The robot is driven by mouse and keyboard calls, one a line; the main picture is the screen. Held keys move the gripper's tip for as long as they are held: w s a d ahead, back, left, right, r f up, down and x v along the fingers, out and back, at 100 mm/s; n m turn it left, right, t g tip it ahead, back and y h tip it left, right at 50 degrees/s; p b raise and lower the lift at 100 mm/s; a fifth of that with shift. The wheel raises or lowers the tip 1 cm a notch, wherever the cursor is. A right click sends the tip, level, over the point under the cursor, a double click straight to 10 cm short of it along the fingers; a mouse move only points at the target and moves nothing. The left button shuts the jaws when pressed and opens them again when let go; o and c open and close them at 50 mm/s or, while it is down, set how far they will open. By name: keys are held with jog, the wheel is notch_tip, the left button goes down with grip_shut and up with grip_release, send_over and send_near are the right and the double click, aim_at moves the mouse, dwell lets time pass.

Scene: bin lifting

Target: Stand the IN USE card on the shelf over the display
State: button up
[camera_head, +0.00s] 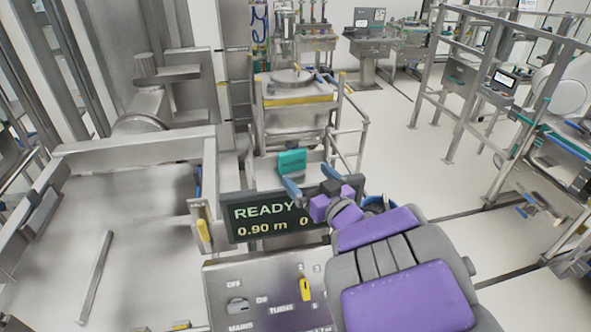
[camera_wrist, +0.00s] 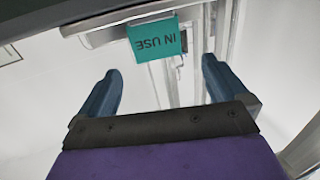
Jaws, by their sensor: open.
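The teal IN USE card (camera_head: 292,162) shows just above the dark display (camera_head: 262,221), which reads READY and 0.90 m. In the wrist view the card (camera_wrist: 157,38) appears with its lettering upside down, its upper picture edge against a grey bar (camera_wrist: 110,32) that looks like the shelf. My gripper (camera_head: 311,172) is over the display's top right; in the wrist view its blue fingers (camera_wrist: 161,66) are spread wide with nothing between the tips. The card lies beyond the fingertips, apart from both. How it rests on the bar is partly hidden.
A control panel (camera_head: 265,293) with a yellow knob sits below the display. A metal frame (camera_head: 140,150) stands at left, and a lidded steel vessel (camera_head: 297,82) stands behind the card. Open pale floor (camera_head: 410,165) lies to the right.

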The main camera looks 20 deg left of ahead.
jog(key=d+f+m+t+h+b, duration=0.15)
jog(key=d+m+h+b, duration=0.4)
jog(key=d, duration=1.05)
jog(key=s+d+f+m+g+h+p, duration=0.1)
jog(key=s+d+f+g+h, duration=0.2)
jog(key=d, duration=0.4)
jog(key=s+d+f+m+g+h+p, duration=0.1)
jog(key=s+d+f+h, duration=0.25)
jog(key=d+h, duration=0.2)
jog(key=s+d+f+m+g, duration=0.1)
jog(key=s+g, duration=0.4)
jog(key=s, duration=1)
jog(key=s+d+f+m+g, duration=0.1)
jog(key=s+g, duration=0.5)
jog(key=s, duration=0.9)
jog(key=shift+f+y, duration=0.3)
jog(key=shift+f, duration=0.1)
jog(key=shift+s, duration=0.1)
